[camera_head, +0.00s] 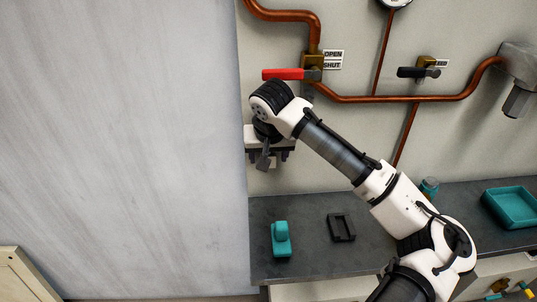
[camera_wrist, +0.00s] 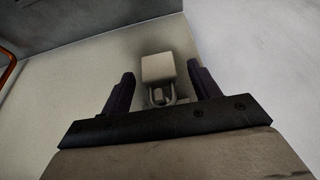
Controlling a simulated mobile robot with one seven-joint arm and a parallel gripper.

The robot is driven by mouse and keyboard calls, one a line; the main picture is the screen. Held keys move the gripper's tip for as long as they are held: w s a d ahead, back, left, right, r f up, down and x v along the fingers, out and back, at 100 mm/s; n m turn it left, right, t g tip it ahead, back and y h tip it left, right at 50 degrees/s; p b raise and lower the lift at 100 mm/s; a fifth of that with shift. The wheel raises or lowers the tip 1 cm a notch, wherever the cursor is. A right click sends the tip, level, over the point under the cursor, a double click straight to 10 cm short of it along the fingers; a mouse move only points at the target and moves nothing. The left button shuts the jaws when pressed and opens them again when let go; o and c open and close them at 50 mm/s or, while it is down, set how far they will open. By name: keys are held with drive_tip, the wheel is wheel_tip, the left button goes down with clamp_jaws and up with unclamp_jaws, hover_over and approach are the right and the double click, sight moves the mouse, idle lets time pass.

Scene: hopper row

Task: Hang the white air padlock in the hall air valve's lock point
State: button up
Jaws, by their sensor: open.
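The white padlock (camera_wrist: 158,68) shows in the wrist view between the fingers of my gripper (camera_wrist: 160,75). Its block-shaped body is on the far side and its shackle is nearer the palm. The fingers stand apart on either side, with gaps to the body. In the head view my gripper (camera_head: 266,155) is at the pale rack (camera_head: 257,134) on the wall, below and left of the valves, partly hiding it. I cannot clearly pick out the padlock there. A brass valve (camera_head: 312,68) with a red handle (camera_head: 283,74) pointing left sits above, beside OPEN and SHUT labels. Its lock point is not clear.
Copper pipes (camera_head: 372,99) and a black-handled valve (camera_head: 418,72) are on the wall to the right. The dark counter (camera_head: 300,208) bears a teal object (camera_head: 281,240), a black frame (camera_head: 341,228) and a teal tray (camera_head: 512,206). A plain grey surface (camera_head: 120,150) fills the left.

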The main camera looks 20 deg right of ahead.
drive_tip(key=shift+r, duration=0.1)
drive_tip(key=b+v, duration=0.2)
drive_tip(key=v, duration=1.1)
drive_tip(key=shift+s+r, duration=0.2)
drive_tip(key=shift+r, duration=0.05)
drive_tip(key=shift+s+a, duration=0.1)
